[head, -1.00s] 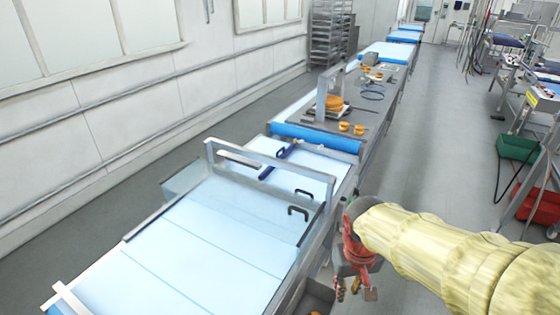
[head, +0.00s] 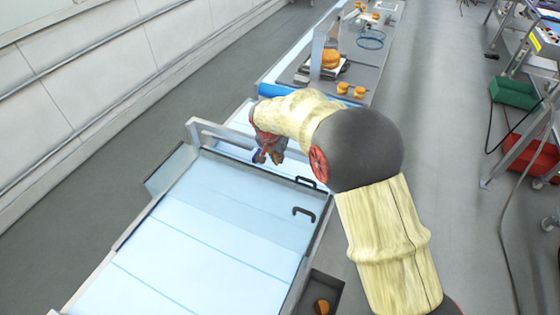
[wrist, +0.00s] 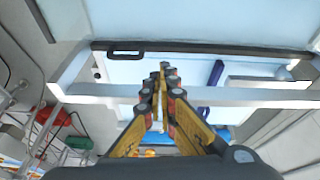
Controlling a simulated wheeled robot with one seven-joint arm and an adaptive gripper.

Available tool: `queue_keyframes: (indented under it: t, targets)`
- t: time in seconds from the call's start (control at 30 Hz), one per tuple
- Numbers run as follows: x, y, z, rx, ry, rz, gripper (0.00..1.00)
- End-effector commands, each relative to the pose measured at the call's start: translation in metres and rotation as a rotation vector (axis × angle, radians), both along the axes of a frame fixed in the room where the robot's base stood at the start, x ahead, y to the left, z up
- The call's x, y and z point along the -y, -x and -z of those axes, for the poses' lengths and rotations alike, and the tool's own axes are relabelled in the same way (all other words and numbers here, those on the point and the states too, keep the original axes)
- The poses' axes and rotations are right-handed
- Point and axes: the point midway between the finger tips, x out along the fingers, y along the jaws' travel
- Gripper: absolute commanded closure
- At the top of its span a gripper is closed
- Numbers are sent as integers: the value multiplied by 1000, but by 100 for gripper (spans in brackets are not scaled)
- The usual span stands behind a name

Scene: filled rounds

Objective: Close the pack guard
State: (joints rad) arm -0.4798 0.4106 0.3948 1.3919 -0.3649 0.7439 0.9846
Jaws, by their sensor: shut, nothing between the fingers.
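The pack guard appears to be the clear panel (head: 225,207) lying over the pale blue conveyor, with a dark-edged right side; the panel is hard to tell from the belt. Two black handles show at its right side, a nearer one (head: 304,212) and a farther one (head: 306,182). A black handle (wrist: 125,52) also shows in the wrist view. A metal crossbar frame (head: 215,134) spans the conveyor. My gripper (head: 268,157) is near this crossbar, over the belt, apart from the handles. In the wrist view its fingers (wrist: 161,75) are together and empty, overlapping the crossbar (wrist: 240,96).
A station with a scale and buns (head: 331,60) stands beyond the conveyor. A grey bin (head: 325,285) with a bun is beside the front right. A blue bar (wrist: 216,72) shows near my gripper. Green (head: 513,93) and red crates lie far right.

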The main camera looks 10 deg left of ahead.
Motion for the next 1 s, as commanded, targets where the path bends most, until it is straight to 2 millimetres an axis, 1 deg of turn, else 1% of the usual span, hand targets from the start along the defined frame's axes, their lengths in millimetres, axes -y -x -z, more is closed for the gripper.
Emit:
queue_keyframes:
  t: [0.17,0.27,0.37,0.6,0.7,0.83,1.0]
  targets:
    - [0,0,2,8,-23,67,100]
    - [1,-2,9,8,-25,75,100]
    - [3,-6,22,7,-24,74,100]
    - [7,-19,61,7,-24,72,100]
    - [9,-23,75,7,-24,72,100]
    - [10,-28,88,8,-25,72,100]
    - [11,-30,95,9,-26,72,100]
